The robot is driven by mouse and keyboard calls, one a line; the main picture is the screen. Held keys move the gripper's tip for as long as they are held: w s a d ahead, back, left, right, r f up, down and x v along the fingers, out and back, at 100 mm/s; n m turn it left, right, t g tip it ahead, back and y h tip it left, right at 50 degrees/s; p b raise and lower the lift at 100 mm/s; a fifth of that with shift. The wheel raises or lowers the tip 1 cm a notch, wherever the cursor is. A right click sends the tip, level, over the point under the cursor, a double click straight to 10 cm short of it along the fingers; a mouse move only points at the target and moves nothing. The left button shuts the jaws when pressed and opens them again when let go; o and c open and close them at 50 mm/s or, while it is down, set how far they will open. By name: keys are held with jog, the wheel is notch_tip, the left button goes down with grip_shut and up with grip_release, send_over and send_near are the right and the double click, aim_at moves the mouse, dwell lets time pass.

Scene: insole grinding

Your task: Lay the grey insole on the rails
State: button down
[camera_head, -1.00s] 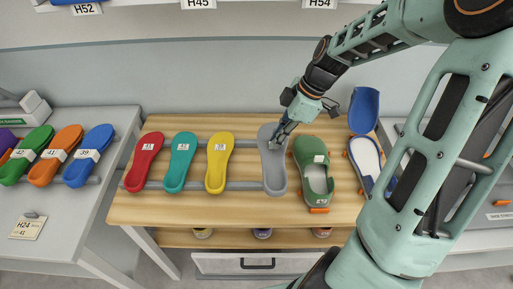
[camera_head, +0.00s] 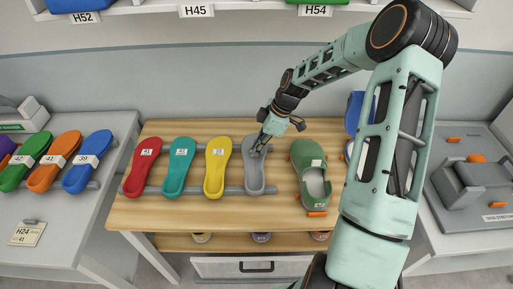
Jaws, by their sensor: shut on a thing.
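The grey insole (camera_head: 254,172) is at the right end of the row on the rails (camera_head: 234,190), beside the yellow insole. It lies over the rails or just above them; I cannot tell if it touches. My gripper (camera_head: 258,150) is shut on its upper part and hides some of it. The rails run under the red insole (camera_head: 143,168), the teal insole (camera_head: 179,168) and the yellow insole (camera_head: 217,168). A short rail end shows to the right of the grey insole.
A green clog (camera_head: 311,175) stands to the right on the wooden table (camera_head: 200,213). Blue items behind it are partly hidden by my arm. A left table (camera_head: 75,215) holds several coloured insoles. A grey machine (camera_head: 475,180) is at the right. The table's front strip is clear.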

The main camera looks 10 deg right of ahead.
jog(key=shift+f+b, duration=0.6)
jog(key=shift+f, duration=0.1)
jog(key=c, duration=2.1)
grip_release()
jog(key=shift+r, duration=0.1)
jog(key=shift+r, duration=0.1)
jog(key=shift+r+p, duration=0.35)
jog(key=shift+p, duration=0.1)
jog(key=v, duration=1.2)
jog(key=shift+r, duration=0.15)
